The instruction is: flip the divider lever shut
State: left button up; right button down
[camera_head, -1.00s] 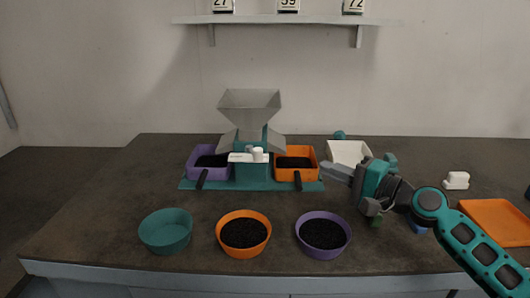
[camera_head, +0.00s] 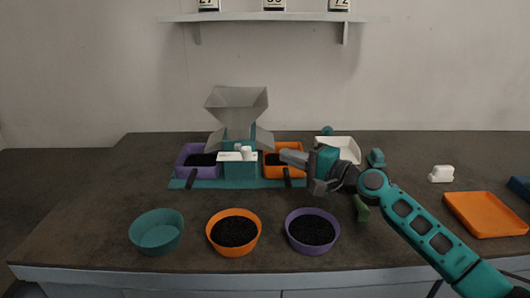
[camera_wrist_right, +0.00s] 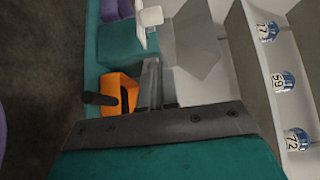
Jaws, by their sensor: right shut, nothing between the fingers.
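The sieve device has a grey hopper (camera_head: 237,108) over a teal body (camera_head: 238,173). The white divider lever (camera_head: 246,153) with its rounded knob sits on the front of the body; it also shows in the right wrist view (camera_wrist_right: 151,16). My right gripper (camera_head: 283,155) is shut and empty, over the orange bin (camera_head: 298,171) right of the lever, apart from the lever. In the right wrist view its fingers (camera_wrist_right: 151,70) point toward the device. Whether the lever is open or shut I cannot tell. My left gripper is not in view.
A purple bin (camera_head: 181,165) with dark grains stands left of the device. In front are a teal bowl (camera_head: 157,238), an orange bowl (camera_head: 234,246) and a purple bowl (camera_head: 312,244). A white tray (camera_head: 350,150) and an orange tray (camera_head: 485,214) lie to the right.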

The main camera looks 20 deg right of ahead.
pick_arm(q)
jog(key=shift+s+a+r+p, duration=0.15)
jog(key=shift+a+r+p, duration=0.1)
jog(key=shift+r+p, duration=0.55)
pick_arm(e)
jog(key=w+a, duration=0.3)
jog(key=a, duration=0.2)
jog(key=shift+a, duration=0.25)
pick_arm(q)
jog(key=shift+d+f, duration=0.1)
